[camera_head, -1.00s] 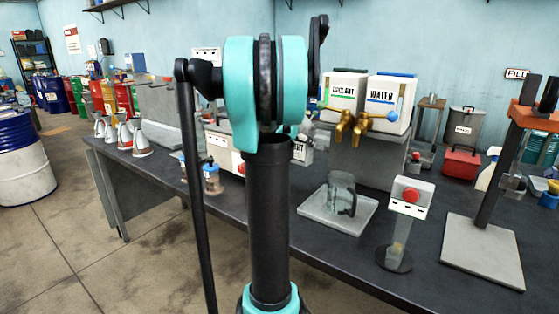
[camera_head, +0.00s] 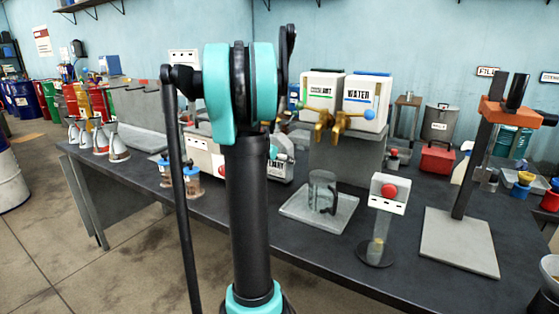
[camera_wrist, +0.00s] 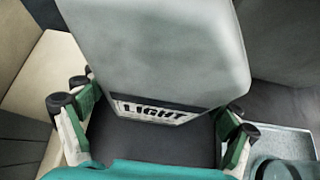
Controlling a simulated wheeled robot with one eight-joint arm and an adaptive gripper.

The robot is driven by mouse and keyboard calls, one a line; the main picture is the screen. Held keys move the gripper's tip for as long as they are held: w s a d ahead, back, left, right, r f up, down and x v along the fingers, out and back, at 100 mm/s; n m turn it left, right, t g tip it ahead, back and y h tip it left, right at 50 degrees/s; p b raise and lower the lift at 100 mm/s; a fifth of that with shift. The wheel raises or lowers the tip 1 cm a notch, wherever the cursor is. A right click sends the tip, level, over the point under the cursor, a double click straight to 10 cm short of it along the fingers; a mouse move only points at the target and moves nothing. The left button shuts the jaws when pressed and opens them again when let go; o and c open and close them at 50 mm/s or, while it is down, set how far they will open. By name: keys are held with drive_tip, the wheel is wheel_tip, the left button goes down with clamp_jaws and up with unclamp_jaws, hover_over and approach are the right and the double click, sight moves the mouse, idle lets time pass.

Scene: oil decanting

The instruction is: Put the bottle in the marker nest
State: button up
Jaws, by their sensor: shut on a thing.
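In the head view, the white bottle with a dark label (camera_head: 280,172) is partly hidden behind my arm, low over the bench. My gripper there is mostly hidden too. I cannot tell whether the bottle touches the bench. I cannot make out which place is the marker nest.
A clear jug (camera_head: 322,190) stands on a tray (camera_head: 300,217), right of the bottle. A red-button post (camera_head: 388,193) and an orange-topped stand (camera_head: 470,190) are farther right. Two taps (camera_head: 330,120) project from the dispensers behind. Small jars (camera_head: 192,182) stand left of my arm.

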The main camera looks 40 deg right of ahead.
drive_tip(key=o, duration=1.6)
drive_tip(key=shift+f, duration=0.1)
drive_tip(key=shift+o, duration=0.2)
